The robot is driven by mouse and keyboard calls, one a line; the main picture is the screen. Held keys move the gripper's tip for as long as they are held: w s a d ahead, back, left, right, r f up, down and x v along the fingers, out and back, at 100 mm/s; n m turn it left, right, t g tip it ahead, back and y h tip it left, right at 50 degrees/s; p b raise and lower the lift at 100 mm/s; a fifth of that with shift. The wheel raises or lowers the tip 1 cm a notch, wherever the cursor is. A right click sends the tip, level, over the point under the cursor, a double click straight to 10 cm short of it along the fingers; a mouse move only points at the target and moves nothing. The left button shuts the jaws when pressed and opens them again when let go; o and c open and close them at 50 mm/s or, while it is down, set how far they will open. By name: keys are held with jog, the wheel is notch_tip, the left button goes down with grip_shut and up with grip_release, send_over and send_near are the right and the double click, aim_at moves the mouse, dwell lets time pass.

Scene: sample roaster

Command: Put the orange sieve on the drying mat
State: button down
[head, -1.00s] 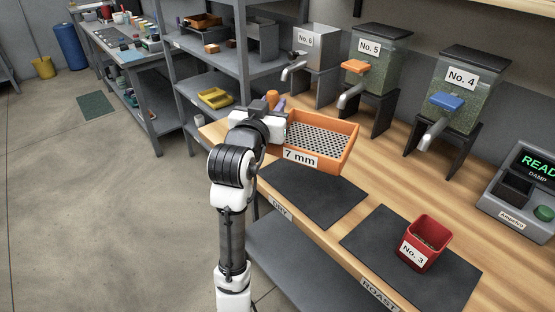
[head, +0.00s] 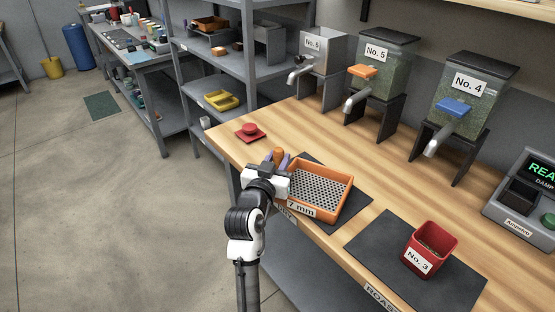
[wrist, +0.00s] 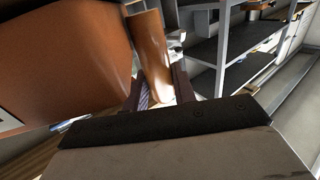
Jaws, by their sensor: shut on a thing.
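The orange sieve (head: 345,190) has a perforated floor and a "7 mm" label on its front wall. It is over the dark drying mat (head: 352,204), whose bare parts show at its right and far side. I cannot tell whether its bottom touches the mat. My gripper (head: 279,161) is at the sieve's left side, shut on its orange handle. In the wrist view the handle (wrist: 150,55) stands between my fingers, with the sieve's wall (wrist: 60,55) large at the left.
A red "No. 3" bin (head: 430,250) stands on the roast mat (head: 378,255) at the right. A red lidded thing (head: 250,132) sits at the bench's far left corner. Hoppers No. 6, No. 5 (head: 385,65) and No. 4 line the back. The bench between is clear.

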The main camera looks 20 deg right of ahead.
jog(key=shift+f, duration=0.15)
jog(key=c, duration=1.1)
grip_release()
jog(key=shift+c, duration=0.2)
jog(key=shift+r, duration=0.25)
jog(key=shift+s+a+f, duration=0.1)
jog(key=shift+s+a, duration=0.1)
jog(key=shift+s, duration=0.05)
jog(key=b+v, duration=0.2)
jog(key=v, duration=0.9)
jog(key=shift+s, duration=0.15)
jog(key=shift+a, duration=0.15)
